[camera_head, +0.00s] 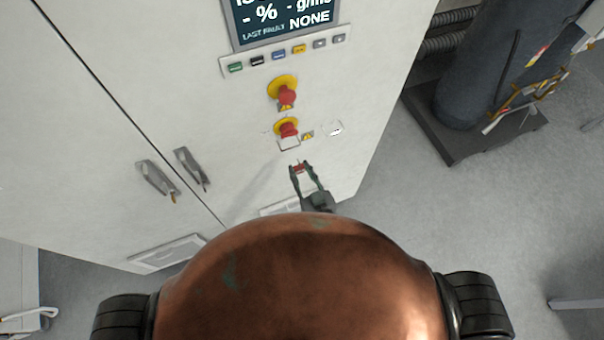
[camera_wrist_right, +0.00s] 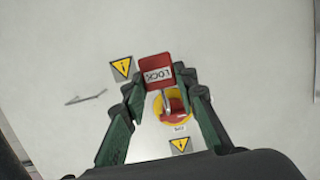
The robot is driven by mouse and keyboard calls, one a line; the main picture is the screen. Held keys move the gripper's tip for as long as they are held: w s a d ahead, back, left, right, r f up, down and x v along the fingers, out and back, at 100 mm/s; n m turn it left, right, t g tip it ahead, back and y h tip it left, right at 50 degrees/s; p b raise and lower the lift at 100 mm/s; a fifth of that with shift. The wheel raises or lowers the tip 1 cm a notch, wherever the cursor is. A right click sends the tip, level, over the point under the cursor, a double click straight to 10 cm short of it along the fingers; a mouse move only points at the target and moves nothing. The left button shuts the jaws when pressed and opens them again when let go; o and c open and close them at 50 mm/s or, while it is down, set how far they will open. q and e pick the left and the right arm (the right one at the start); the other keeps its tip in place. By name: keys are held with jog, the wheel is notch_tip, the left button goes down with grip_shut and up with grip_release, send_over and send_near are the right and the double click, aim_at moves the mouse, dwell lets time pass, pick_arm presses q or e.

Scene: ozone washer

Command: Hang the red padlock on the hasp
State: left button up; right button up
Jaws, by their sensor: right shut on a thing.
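The red padlock (camera_wrist_right: 158,72) shows in the wrist view, its body marked LOCK and its grey shackle pointing down in the picture. My right gripper (camera_head: 300,169) is shut on the padlock body, in front of the white cabinet. In the head view the padlock is a small red patch between the fingertips, just below a red and yellow switch (camera_head: 288,128). In the wrist view the shackle overlaps this switch (camera_wrist_right: 178,112); I cannot tell whether they touch. I cannot make out the hasp clearly. My left gripper is not in view.
The cabinet (camera_head: 240,120) carries a display (camera_head: 285,18), a row of buttons (camera_head: 278,54) and a red emergency stop (camera_head: 287,95). Two door handles (camera_head: 190,168) stick out at left. A dark cylinder (camera_head: 490,70) stands on a base at right.

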jog(key=x, duration=0.4)
jog(key=r+x, duration=0.1)
jog(key=x, duration=0.1)
jog(key=shift+w+a, duration=0.2)
jog(key=shift+w, duration=0.25)
jog(key=shift+f+b, duration=0.55)
jog(key=shift+f, duration=0.05)
jog(key=o, duration=1.3)
jog(key=shift+s+d, duration=0.1)
jog(key=shift+s, duration=0.05)
